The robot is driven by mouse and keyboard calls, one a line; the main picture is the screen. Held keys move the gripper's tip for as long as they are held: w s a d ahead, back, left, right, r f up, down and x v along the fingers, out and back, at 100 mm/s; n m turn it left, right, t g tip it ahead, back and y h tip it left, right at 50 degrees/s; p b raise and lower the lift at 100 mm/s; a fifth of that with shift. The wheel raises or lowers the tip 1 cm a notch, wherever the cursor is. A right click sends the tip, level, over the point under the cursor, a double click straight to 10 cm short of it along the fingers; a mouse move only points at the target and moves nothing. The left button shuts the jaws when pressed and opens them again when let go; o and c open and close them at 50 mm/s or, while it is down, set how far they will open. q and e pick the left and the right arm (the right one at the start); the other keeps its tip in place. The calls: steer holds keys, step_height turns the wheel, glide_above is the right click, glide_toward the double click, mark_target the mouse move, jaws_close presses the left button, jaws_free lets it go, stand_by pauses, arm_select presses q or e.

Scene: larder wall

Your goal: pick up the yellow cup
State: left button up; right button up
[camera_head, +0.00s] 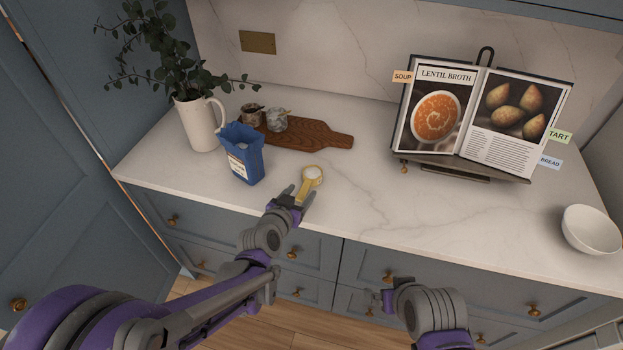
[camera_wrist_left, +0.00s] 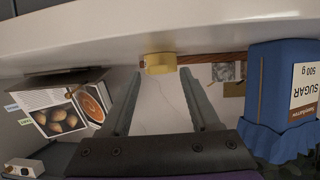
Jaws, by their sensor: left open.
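The yellow cup (camera_head: 313,173) is a small scoop-like measuring cup with a pale inside, on the marble counter near its front edge. In the left wrist view, which is upside down, the cup (camera_wrist_left: 160,62) shows just beyond and between the spread fingers (camera_wrist_left: 160,78). My right gripper (camera_head: 378,299) is low in front of the drawers, away from the cup; its jaws are not clear.
A blue sugar bag (camera_head: 242,155) stands left of the cup, close to my left gripper. Behind are a wooden board (camera_head: 315,136) with two small jars and a white jug (camera_head: 198,122) of leaves. A cookbook on a stand (camera_head: 480,115) and white bowl (camera_head: 592,229) are right. The middle counter is clear.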

mark_target(305, 187)
arm_select(q)
steer(key=x, duration=0.4)
steer(key=shift+w+r, duration=0.1)
jaws_close()
stand_by(0.3)
